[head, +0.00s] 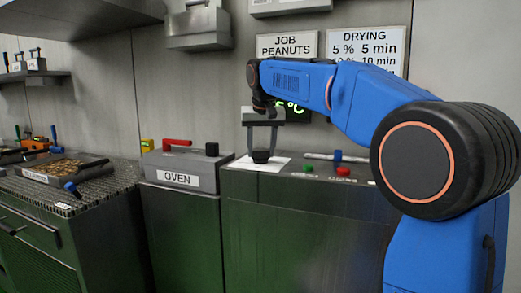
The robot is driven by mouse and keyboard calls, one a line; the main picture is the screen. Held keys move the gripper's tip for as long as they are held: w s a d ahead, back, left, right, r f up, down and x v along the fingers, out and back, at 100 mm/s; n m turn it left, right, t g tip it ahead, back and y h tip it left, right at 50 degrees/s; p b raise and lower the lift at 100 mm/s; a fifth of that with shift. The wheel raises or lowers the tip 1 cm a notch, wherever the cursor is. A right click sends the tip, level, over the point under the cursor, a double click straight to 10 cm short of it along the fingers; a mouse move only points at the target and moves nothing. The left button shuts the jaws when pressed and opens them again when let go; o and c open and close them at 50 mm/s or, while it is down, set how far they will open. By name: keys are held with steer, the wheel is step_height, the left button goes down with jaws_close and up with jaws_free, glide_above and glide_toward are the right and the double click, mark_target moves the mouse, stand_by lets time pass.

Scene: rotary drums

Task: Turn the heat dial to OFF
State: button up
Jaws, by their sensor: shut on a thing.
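The heat dial is a small black knob (261,156) on a white plate (268,164) on top of the green cabinet. My gripper (261,150) points straight down over it, with one grey finger on each side. The fingers are shut on the knob. The plate's markings and the knob's pointer are too small to read, so I cannot tell its setting. A green lit display reading "°C" (293,108) sits behind my arm, mostly hidden.
Right of the dial are a green button (307,168), a red button (343,171) and a blue-knobbed lever (337,155). Signs for JOB PEANUTS (287,45) and DRYING (366,48) hang behind. A perforated bench (95,190) holds a tray.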

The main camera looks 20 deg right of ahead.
steer(key=n, duration=0.2)
steer(key=n+y, duration=0.1)
steer(key=n, duration=0.1)
steer(key=n+y, duration=0.1)
steer(key=n, duration=0.1)
steer(key=shift+d, duration=0.25)
steer(key=n+g+y, duration=0.1)
steer(key=n, duration=0.2)
steer(key=n+y, duration=0.1)
steer(key=n, duration=0.2)
steer(key=shift+w+d+g, duration=0.1)
steer(key=shift+w+g, duration=0.05)
steer(key=shift+g, duration=0.25)
steer(key=shift+n, duration=0.3)
steer(key=o, duration=1)
steer(key=shift+o, duration=0.2)
steer(key=v, duration=1.7)
steer(key=shift+d, duration=0.3)
steer(key=shift+r, duration=0.15)
